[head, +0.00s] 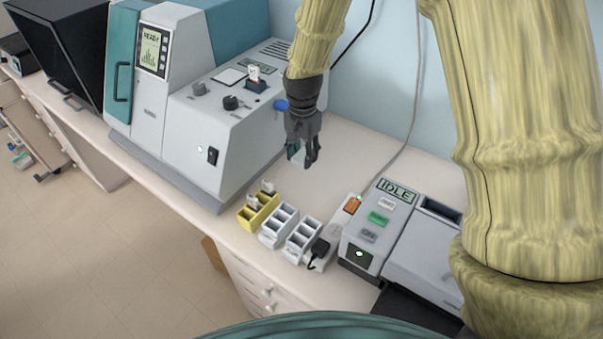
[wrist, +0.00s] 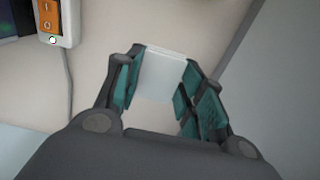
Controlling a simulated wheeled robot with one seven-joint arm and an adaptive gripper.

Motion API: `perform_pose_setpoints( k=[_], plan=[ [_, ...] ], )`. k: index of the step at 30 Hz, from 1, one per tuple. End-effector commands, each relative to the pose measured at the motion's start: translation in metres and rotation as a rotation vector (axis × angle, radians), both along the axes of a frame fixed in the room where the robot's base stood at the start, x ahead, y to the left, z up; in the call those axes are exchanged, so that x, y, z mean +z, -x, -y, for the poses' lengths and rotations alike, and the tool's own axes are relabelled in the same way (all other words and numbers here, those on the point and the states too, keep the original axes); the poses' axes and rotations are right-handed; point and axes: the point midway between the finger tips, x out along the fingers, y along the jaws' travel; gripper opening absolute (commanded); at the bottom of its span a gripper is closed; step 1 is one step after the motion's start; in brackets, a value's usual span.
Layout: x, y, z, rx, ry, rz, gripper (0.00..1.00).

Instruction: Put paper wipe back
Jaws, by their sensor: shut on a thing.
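My gripper (head: 302,152) hangs above the bench between the large analyser and the box marked IDLE. In the wrist view its teal-padded fingers (wrist: 163,68) are shut on a flat, pale, thin piece, the paper wipe (wrist: 164,76). The wipe spans the space between the fingers and is clear of them only at its middle and far edge.
The large analyser (head: 225,125) stands left, its screen reading READY. A yellow rack (head: 258,212) and white racks (head: 278,225) line the front edge. The IDLE box (head: 378,228) is right, beside an orange-switched block (head: 351,204). Bare bench lies behind the racks.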

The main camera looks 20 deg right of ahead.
Motion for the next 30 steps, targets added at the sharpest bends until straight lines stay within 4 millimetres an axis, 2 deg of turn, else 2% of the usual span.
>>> perform_pose_setpoints(
  k=[10, 22, 30],
  plan=[
    [-0.047, 0.000, -0.001, 0.001, 0.000, -0.002, 0.20],
    [-0.068, 0.000, -0.001, 0.001, 0.000, -0.002, 0.20],
    [-0.092, 0.000, -0.001, 0.002, 0.001, -0.001, 0.20]
  ],
)
